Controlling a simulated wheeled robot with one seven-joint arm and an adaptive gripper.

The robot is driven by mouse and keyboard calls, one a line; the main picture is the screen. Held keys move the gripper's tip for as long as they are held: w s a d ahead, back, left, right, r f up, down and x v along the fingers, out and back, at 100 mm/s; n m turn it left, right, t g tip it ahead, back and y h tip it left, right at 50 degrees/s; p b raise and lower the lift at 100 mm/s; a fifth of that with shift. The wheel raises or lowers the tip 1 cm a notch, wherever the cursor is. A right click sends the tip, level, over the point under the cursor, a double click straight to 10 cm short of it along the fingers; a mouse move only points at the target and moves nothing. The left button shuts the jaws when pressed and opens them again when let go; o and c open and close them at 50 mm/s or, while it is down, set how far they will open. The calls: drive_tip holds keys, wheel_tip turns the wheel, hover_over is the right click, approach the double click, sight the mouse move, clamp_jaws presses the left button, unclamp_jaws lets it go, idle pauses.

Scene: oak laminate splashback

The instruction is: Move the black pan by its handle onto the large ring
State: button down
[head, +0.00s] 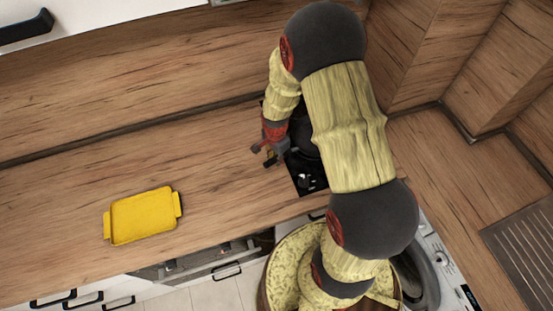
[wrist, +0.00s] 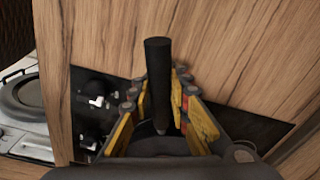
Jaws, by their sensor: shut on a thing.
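The hob (head: 312,181) is a black plate with knobs at its front, set in the worktop and largely covered by my arm. Its black surface and knobs (wrist: 95,101) also show in the wrist view. My gripper (head: 268,152) is at the hob's left edge. In the wrist view, my gripper (wrist: 160,92) is shut on the upright-looking black pan handle (wrist: 158,62), which runs between its yellow pads. The pan's body is mostly hidden by my arm and gripper; I cannot tell whether it touches the hob. The large ring cannot be made out.
A yellow tray (head: 143,216) lies on the wooden worktop to the left, with bare worktop between it and the hob. A wooden splashback (head: 120,85) rises behind. A drainer (head: 525,245) is at the right. A white washing machine (head: 440,262) stands below.

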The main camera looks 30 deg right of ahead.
drive_tip(key=shift+w+f+b, duration=0.1)
drive_tip(key=shift+f+b, duration=0.2)
drive_tip(key=shift+f, duration=0.05)
idle(0.4)
drive_tip(key=c, duration=1.6)
unclamp_jaws()
drive_tip(key=shift+s+f, duration=0.1)
drive_tip(key=shift+s, duration=0.1)
drive_tip(key=shift+a, duration=0.1)
drive_tip(key=shift+s+a+b, duration=0.25)
drive_tip(key=shift+a, duration=1.45)
drive_tip(key=shift+s+a+b, duration=0.2)
drive_tip(key=shift+a, duration=1.5)
